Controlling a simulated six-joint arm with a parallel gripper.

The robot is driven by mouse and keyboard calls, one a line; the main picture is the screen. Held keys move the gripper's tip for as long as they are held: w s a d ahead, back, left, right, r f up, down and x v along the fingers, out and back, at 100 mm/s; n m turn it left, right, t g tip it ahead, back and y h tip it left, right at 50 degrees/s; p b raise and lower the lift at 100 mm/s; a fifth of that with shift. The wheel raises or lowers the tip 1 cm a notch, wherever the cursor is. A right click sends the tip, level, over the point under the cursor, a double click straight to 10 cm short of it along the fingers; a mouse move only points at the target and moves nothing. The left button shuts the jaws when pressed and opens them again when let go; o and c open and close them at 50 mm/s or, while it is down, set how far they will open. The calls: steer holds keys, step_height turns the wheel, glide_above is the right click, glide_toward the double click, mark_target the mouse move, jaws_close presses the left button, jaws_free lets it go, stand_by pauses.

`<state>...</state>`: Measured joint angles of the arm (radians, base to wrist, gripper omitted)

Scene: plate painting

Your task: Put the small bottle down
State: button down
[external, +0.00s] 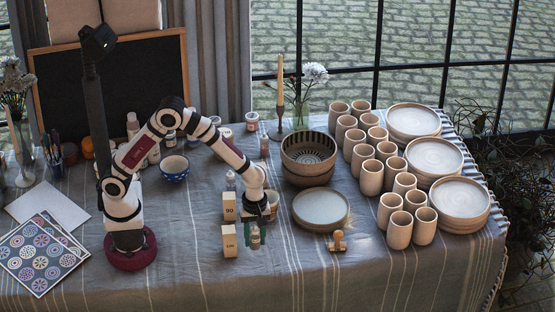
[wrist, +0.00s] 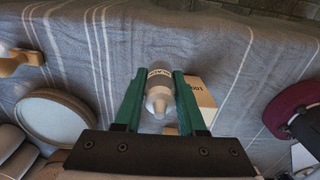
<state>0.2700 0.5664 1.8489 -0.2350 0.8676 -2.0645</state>
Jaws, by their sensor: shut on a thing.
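The small bottle (wrist: 159,88), pale with a pointed nozzle and a printed label, sits between the two green fingers of my gripper (wrist: 158,94) in the wrist view. In the external view my gripper (external: 255,238) points down near the front of the table, shut on the bottle, which is mostly hidden by the fingers. A cream box (external: 229,241) marked 100 stands just left of it and also shows beside the right finger in the wrist view (wrist: 201,97). I cannot tell whether the bottle's base touches the cloth.
Another cream box (external: 230,206) marked 90 stands behind the first, with a small bottle (external: 231,180) behind that. A plate (external: 321,207) and a wooden stamp (external: 337,241) lie to the right. Stacked bowls (external: 308,155) stand farther back. The cloth in front is clear.

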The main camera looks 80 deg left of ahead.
steer(key=s+d+r, duration=0.4)
steer(key=d, duration=0.1)
steer(key=shift+s, duration=0.15)
steer(key=a+n, duration=0.2)
steer(key=a, duration=0.7)
steer(key=w+a+r+n, duration=0.1)
steer(key=a+n, duration=0.2)
steer(key=a, duration=0.6)
steer(key=a+r+n, duration=0.1)
steer(key=a+n, duration=0.2)
steer(key=a, duration=0.7)
steer(key=shift+w+a, duration=0.1)
steer(key=shift+w, duration=0.2)
steer(key=s+a+n, duration=0.4)
steer(key=s+a, duration=0.2)
steer(key=a, duration=0.4)
steer(key=n, duration=0.4)
glide_toward(174, 159)
steer(key=d+r, duration=0.4)
steer(key=d, duration=0.1)
steer(key=f, duration=1)
steer(key=shift+s+a+f, duration=0.15)
steer(key=shift+a+f, duration=0.05)
steer(key=shift+f, duration=0.1)
